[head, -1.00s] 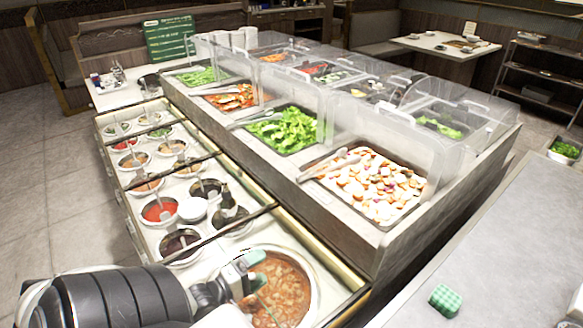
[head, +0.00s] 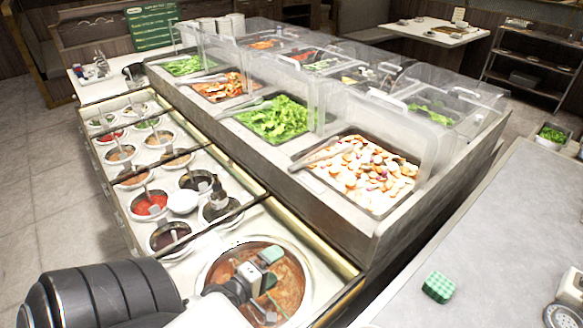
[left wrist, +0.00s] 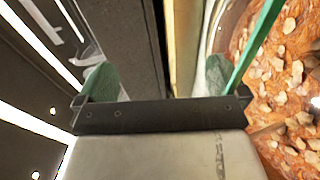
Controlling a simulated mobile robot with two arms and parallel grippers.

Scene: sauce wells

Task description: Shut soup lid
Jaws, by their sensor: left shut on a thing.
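The soup pot (head: 211,262) is a large round well with a pale rim at the near end of the sauce counter. Brown-red soup (head: 228,268) shows inside it. My left gripper (head: 268,276), with green finger pads, is over the pot. In the left wrist view, the gripper (left wrist: 158,82) has its pads apart, with the chunky soup (left wrist: 290,110) to the right. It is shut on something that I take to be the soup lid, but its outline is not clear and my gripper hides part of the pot. My right gripper is not in view.
Several sauce wells (head: 150,205) line the counter beyond the pot. A raised salad bar with clear covers (head: 400,130) stands behind. A green dotted block (head: 440,287) lies on the grey counter (head: 500,240) at right, which has free room.

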